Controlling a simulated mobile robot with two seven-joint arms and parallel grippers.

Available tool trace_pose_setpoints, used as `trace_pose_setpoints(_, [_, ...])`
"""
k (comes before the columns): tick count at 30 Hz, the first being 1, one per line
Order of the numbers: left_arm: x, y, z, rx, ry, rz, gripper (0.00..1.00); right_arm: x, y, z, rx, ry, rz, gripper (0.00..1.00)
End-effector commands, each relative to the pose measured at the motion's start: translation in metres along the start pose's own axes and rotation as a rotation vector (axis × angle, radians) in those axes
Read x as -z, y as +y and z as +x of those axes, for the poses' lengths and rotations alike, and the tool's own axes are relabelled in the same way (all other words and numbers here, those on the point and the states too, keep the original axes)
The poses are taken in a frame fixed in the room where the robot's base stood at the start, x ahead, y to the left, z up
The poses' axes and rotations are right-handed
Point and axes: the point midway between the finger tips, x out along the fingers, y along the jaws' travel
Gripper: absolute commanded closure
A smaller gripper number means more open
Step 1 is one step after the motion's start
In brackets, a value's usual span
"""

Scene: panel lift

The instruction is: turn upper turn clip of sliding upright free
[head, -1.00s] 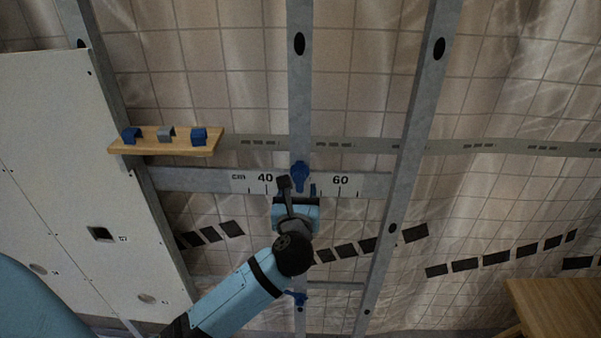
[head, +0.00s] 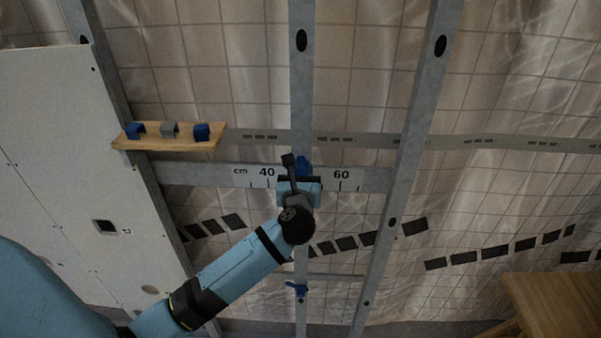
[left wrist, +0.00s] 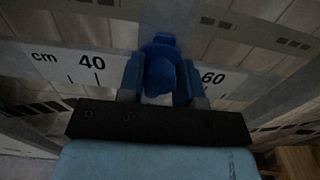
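The upper turn clip (head: 304,164) is blue and sits on the middle metal upright (head: 301,100), at the scale rail. In the head view my left gripper (head: 299,178) covers most of it. In the left wrist view the clip (left wrist: 160,70) lies between the two blue fingertips of my left gripper (left wrist: 161,82). The fingers are apart, one on each side of the clip; firm contact does not show. A lower blue clip (head: 297,288) sits further down the same upright. My right gripper is not in view.
The scale rail (head: 210,174) crosses behind the upright. A wooden shelf (head: 180,145) with two blue clips and one grey one stands at the left, by a white panel (head: 50,130). Another upright (head: 418,120) stands to the right. A wooden table (head: 555,300) is at lower right.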

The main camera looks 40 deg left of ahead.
Motion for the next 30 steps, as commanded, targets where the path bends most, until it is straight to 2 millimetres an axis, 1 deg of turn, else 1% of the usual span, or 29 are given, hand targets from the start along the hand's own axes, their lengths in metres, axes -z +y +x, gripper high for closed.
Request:
trace_pose_setpoints(8, [0.0002, -0.0001, -0.0001, 0.0, 0.001, 0.038, 0.91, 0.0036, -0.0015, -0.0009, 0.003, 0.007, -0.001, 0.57])
trace_pose_setpoints(14, [0.0004, -0.0001, -0.0001, -0.002, 0.001, 0.145, 0.91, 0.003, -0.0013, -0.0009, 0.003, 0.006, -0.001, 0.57])
trace_pose_setpoints(30, [0.0008, -0.0012, 0.0, -0.001, 0.001, 0.64, 0.91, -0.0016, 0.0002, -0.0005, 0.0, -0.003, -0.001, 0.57])
